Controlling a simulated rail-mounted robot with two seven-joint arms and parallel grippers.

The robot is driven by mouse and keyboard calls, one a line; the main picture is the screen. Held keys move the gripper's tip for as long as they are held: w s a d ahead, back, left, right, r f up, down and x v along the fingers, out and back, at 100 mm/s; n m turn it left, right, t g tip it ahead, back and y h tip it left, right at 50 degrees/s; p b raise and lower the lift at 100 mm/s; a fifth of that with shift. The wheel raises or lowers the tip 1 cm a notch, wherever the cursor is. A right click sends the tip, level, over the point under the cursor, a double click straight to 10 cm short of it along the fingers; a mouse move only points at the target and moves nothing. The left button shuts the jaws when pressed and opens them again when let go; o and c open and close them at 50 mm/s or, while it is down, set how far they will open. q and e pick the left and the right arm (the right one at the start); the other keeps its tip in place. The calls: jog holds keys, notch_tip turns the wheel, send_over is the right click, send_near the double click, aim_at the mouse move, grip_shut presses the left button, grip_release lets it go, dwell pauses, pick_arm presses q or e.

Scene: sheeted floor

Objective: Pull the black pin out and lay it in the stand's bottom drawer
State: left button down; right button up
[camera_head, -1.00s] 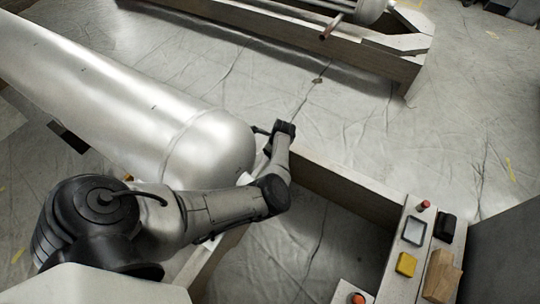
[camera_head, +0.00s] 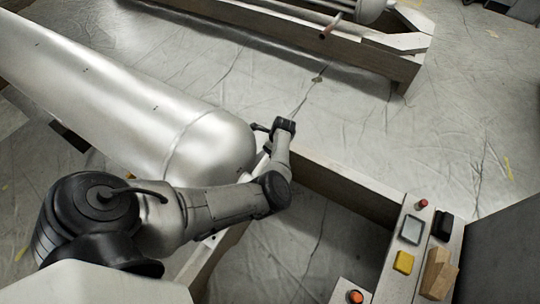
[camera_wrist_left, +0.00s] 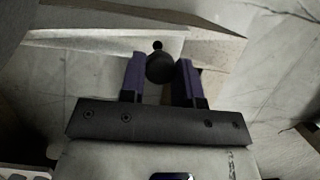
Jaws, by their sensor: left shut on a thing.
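The black pin shows in the left wrist view as a dark round knob (camera_wrist_left: 160,69) between my left gripper's two purple fingers. A smaller dark dot sits just beyond it, at the pale bar of the stand (camera_wrist_left: 110,41). My left gripper (camera_wrist_left: 161,80) is shut on the knob. In the head view my left gripper (camera_head: 265,129) is beside the rounded end of a silver tank (camera_head: 215,140); its fingers and the pin are too small there to tell apart. I cannot tell how far the pin sits in the stand. No drawer can be made out. My right gripper is not in view.
A low beam (camera_head: 345,187) runs from the tank's end to a panel with a red knob (camera_head: 423,203), a yellow block (camera_head: 403,262), a black block (camera_head: 443,225) and a wooden block (camera_head: 438,275). Another frame (camera_head: 300,52) lies behind. Sheeted floor (camera_head: 450,130) between is mostly clear.

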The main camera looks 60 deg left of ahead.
pick_arm(q)
jog(key=shift+r, duration=0.15)
jog(key=shift+r+p, duration=1.4)
jog(key=shift+r, duration=0.5)
